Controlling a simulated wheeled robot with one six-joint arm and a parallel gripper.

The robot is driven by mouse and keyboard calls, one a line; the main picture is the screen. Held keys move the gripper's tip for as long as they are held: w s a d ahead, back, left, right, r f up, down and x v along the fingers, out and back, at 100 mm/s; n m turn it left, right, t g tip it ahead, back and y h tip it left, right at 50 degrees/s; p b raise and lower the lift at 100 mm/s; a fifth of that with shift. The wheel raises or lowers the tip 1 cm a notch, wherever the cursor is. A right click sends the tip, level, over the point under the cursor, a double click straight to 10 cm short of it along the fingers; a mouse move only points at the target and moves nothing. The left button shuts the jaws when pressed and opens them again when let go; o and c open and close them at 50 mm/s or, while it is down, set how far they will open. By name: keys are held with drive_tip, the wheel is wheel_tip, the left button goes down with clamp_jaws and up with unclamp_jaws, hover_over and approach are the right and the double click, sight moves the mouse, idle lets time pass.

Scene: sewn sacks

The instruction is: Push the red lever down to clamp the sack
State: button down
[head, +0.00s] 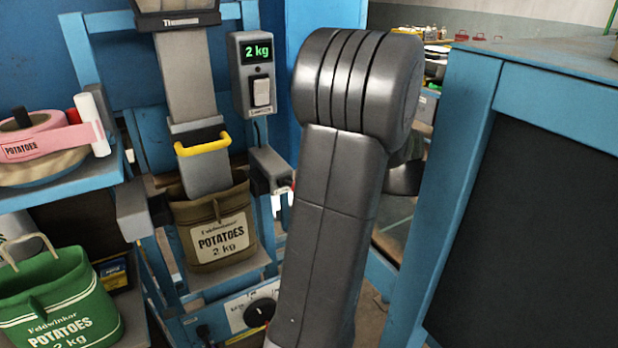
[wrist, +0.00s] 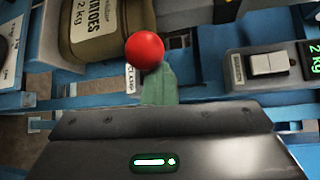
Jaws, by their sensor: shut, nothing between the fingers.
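The red ball knob of the lever (wrist: 145,50) shows in the wrist view, right by the tip of my gripper (wrist: 161,84). My gripper is shut and empty. I cannot tell whether it touches the knob. The lever's shaft is hidden. The brown sack (head: 215,232), labelled POTATOES 2 kg, hangs upright under the filling spout in the head view, between two grey side blocks. The sack also shows in the wrist view (wrist: 98,28), upper left of the knob. In the head view my arm covers most of the lever area and my gripper.
A scale display (head: 252,75) reading 2 kg is right of the spout (head: 207,172), which has a yellow handle. A green sack (head: 60,305) and tape rolls (head: 40,150) are at left. A blue-framed dark panel (head: 530,190) stands close on the right.

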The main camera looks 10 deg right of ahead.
drive_tip(key=shift+s+f, duration=0.2)
drive_tip(key=shift+f, duration=0.2)
wheel_tip(320, 180, up, 11)
drive_tip(key=shift+w, duration=0.2)
drive_tip(key=shift+f, duration=0.25)
